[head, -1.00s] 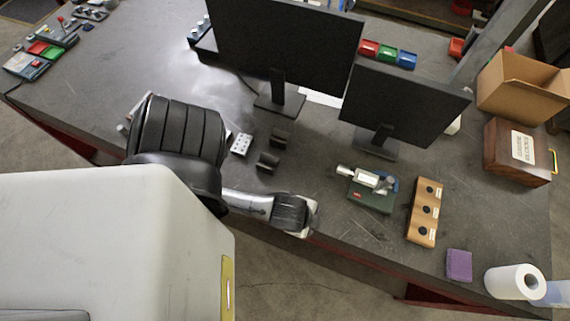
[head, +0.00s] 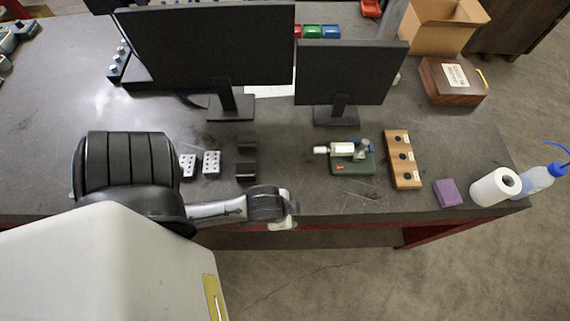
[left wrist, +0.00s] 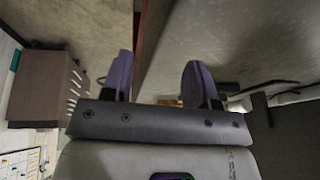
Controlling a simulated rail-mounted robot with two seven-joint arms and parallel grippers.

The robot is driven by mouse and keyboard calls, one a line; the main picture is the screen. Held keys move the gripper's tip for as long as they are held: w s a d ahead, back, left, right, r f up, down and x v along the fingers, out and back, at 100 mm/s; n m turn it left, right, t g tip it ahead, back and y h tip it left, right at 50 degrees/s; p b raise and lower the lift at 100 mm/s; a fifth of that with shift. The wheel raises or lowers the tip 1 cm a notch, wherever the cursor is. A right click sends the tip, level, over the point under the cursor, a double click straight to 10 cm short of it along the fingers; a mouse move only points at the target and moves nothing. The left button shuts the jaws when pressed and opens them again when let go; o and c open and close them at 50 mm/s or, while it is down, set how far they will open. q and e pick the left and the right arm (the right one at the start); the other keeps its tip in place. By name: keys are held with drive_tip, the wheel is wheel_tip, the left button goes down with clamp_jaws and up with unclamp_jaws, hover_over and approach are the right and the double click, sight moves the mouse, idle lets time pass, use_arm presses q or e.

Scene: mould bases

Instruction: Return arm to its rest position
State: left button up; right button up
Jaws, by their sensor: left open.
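My left arm (head: 225,208) reaches in from the left along the bench's front edge in the head view, with its wrist end at the edge. The left gripper's fingers do not show clearly there. In the left wrist view my left gripper (left wrist: 160,80) is open, with two purple-grey fingers wide apart and nothing between them. My right gripper is in neither view. Two silver plates with holes, the left one (head: 188,165) and the right one (head: 211,163), lie on the bench just beyond my arm. Two black blocks, one far (head: 247,143) and one near (head: 246,171), lie right of them.
The dark bench (head: 330,200) holds two monitors, a large one (head: 210,50) and a smaller one (head: 350,72). A green fixture (head: 350,160), a wooden block with holes (head: 403,160), a purple block (head: 447,193) and a paper roll (head: 495,187) stand at right. Floor (head: 400,285) is open in front.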

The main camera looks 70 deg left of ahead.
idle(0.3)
use_arm(q)
wheel_tip(320, 180, up, 19)
drive_tip(key=s+d+n+p, duration=0.1)
drive_tip(key=s+p, duration=0.1)
drive_tip(key=p, duration=1.7)
drive_tip(key=shift+s+d+g, duration=0.15)
drive_tip(key=shift+s+g, duration=0.05)
drive_tip(key=shift+g, duration=0.1)
drive_tip(key=shift+f, duration=0.1)
